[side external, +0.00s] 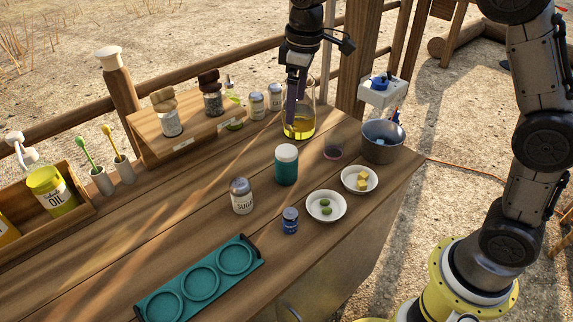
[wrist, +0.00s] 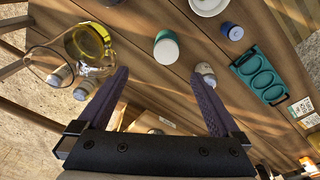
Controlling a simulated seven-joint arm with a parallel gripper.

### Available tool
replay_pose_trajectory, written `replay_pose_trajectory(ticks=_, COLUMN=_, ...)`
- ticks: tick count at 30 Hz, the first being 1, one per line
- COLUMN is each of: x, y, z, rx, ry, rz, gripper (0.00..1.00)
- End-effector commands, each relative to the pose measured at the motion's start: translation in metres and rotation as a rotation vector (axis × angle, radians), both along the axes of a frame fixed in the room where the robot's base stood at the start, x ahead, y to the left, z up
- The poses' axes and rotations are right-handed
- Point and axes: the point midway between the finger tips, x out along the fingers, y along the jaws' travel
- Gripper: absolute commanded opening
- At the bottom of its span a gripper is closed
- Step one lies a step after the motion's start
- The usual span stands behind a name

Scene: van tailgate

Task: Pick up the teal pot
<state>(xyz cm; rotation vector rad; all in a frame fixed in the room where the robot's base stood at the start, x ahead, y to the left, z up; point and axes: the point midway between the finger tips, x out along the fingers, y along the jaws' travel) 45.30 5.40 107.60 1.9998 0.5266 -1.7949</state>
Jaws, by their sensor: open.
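The teal pot (side external: 286,170) is a short upright cylinder with a white lid, standing on the wooden table near its middle. It also shows in the wrist view (wrist: 166,52), beyond the fingertips and roughly centred between them. My gripper (side external: 294,112) has purple fingers and hangs above the table towards the back, overlapping the glass beaker in the side view. In the wrist view my gripper (wrist: 160,75) has its fingers spread wide with nothing between them. The pot is apart from the fingers.
A glass beaker of yellow liquid (side external: 300,127) stands behind the pot. A sugar jar (side external: 242,200), a small blue jar (side external: 290,222) and two white dishes (side external: 326,214) (side external: 372,180) stand in front and right. A metal bowl (side external: 383,152) is near the right edge; a teal tray (side external: 205,290) lies in front.

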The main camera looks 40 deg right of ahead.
Motion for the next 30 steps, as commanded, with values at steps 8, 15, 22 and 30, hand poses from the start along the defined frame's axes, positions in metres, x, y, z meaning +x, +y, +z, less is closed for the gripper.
replay_pose_trajectory(ticks=8, x=0.011, y=0.012, z=-0.058, rx=-0.014, ry=0.106, rz=0.021, gripper=1.0)
replay_pose_trajectory(ticks=15, x=0.01, y=0.013, z=-0.097, rx=-0.014, ry=0.11, rz=0.022, gripper=1.0)
replay_pose_trajectory(ticks=22, x=0.01, y=0.013, z=-0.132, rx=-0.014, ry=0.107, rz=0.022, gripper=1.0)
replay_pose_trajectory(ticks=30, x=0.01, y=0.014, z=-0.152, rx=-0.014, ry=0.108, rz=0.022, gripper=1.0)
